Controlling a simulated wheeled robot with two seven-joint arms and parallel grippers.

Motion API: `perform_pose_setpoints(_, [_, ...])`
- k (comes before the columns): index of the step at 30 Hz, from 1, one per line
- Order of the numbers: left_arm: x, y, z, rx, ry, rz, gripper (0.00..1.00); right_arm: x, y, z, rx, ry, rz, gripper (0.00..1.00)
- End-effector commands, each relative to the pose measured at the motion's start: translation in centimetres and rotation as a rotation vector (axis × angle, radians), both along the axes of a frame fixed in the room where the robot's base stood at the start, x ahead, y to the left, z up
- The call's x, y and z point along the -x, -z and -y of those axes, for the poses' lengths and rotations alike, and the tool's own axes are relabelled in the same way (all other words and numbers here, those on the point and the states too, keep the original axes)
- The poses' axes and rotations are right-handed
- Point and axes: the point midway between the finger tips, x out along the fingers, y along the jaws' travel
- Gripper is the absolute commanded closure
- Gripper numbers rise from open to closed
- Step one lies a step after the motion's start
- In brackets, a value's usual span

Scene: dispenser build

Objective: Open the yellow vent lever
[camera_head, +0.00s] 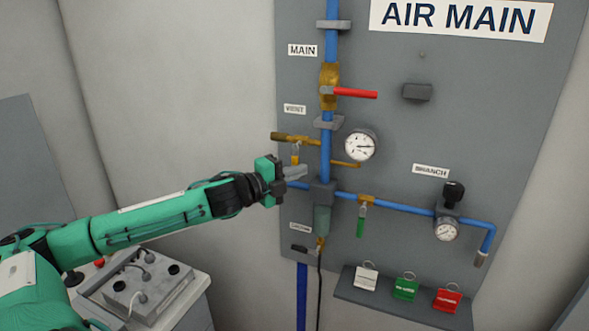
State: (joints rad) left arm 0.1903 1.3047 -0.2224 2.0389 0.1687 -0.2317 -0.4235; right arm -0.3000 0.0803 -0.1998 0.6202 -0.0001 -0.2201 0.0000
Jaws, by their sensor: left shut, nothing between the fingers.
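The yellow vent lever (296,156) hangs down from the brass vent valve (293,138), below the VENT label (295,109) on the grey panel. The lever is short and points downward, across the line of the brass vent pipe. My left gripper (302,173) is shut and empty, with its grey fingertips just below the lever's lower end. I cannot tell whether the fingers touch the lever. My right gripper is not in view.
Right of the vent stand the vertical blue pipe (326,155) and a round gauge (361,145). Above is a red lever (356,94); lower right is a green lever (361,222). A shelf (385,303) holds several tags. A grey box (145,285) sits at lower left.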

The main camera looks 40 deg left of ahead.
Motion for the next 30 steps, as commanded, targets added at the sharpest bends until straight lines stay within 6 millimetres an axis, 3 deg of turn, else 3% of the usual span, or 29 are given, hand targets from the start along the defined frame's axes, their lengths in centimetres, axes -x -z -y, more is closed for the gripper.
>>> perform_pose_setpoints(30, [0.1, 0.06, -0.89, -0.001, 0.0, -0.001, 1.0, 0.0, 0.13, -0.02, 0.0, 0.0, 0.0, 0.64])
